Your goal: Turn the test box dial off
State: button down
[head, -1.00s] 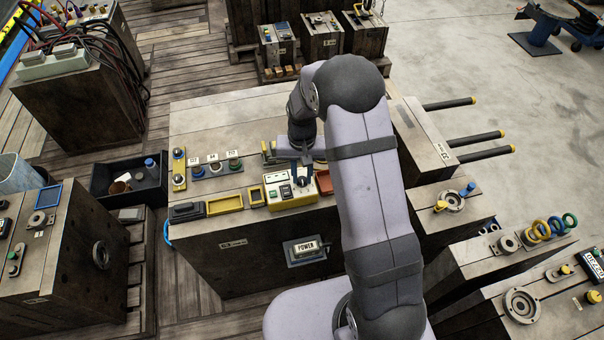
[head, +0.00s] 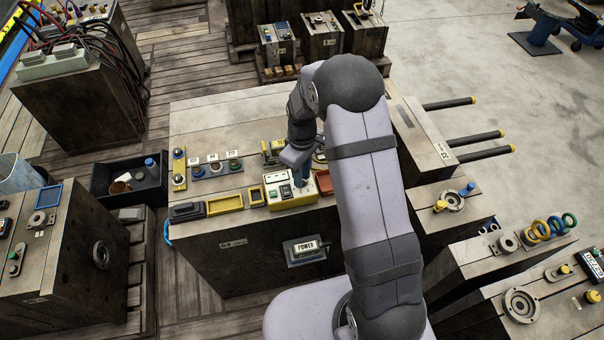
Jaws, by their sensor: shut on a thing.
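The test box (head: 281,201) is a small cream box with a green button and dark switches on its top. It sits at the front edge of the large wooden mould block (head: 230,229). My gripper (head: 300,183) points down at the right part of the test box top, where the dial is. It is shut on the dial, which the fingers and wrist hide. The dial's pointer direction cannot be seen.
A yellow tray (head: 225,205) and a black case (head: 187,212) lie left of the test box, and a red tray (head: 325,182) lies close on its right. A POWER sign box (head: 305,248) is on the block's front face. Several coloured buttons stand behind.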

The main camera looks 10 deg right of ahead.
jog(key=n, duration=0.5)
jog(key=shift+w, duration=0.1)
jog(key=shift+n, duration=2.5)
jog(key=c, duration=1.5)
grip_release()
jog(key=shift+c, duration=0.2)
jog(key=shift+r+b, duration=0.8)
jog(key=shift+r, duration=2.95)
